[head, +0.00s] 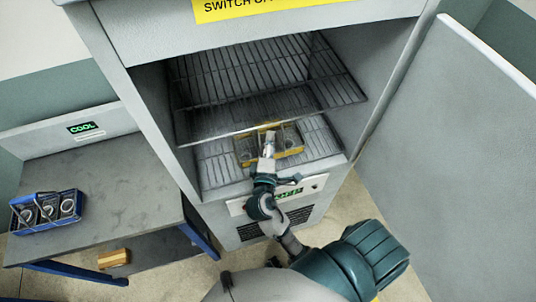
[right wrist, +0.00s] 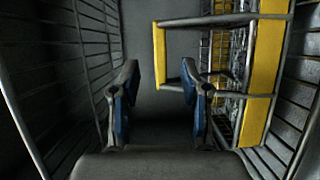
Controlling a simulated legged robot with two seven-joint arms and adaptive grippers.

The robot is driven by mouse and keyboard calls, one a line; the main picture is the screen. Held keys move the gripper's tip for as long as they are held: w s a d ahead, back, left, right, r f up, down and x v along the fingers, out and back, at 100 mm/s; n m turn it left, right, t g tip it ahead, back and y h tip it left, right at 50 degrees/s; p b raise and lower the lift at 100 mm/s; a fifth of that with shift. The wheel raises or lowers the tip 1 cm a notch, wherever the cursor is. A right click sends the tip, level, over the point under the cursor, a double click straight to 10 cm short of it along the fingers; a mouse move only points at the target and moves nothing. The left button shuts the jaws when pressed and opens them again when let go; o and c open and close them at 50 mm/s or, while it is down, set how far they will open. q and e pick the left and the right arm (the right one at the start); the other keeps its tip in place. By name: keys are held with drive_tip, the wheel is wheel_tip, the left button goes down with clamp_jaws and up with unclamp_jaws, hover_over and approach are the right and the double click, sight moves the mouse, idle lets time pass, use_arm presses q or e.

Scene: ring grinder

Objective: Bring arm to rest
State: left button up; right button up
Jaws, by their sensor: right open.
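A yellow-sided wire basket (head: 285,154) with rings in it stands on the lower rack inside the open cabinet. In the right wrist view the yellow basket (right wrist: 262,75) fills the right side, with grey bars and a short yellow strip reaching left. My right gripper (head: 268,138) is inside the cabinet, over the front of the basket. Its fingers (right wrist: 160,85) are apart, with no object clearly gripped. The right fingertip overlaps the basket's bars in the picture; I cannot tell whether they touch. My left gripper is not in view.
The upper wire rack (head: 262,85) hangs just above my right gripper. The cabinet door (head: 455,150) stands open at right. At left, a grey table (head: 120,190) holds a blue basket with rings (head: 45,210). A yellow block (head: 114,258) lies on the lower shelf.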

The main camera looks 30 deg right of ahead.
drive_tip(key=v, duration=0.6)
drive_tip(key=shift+a, duration=0.35)
drive_tip(key=shift+s, duration=0.1)
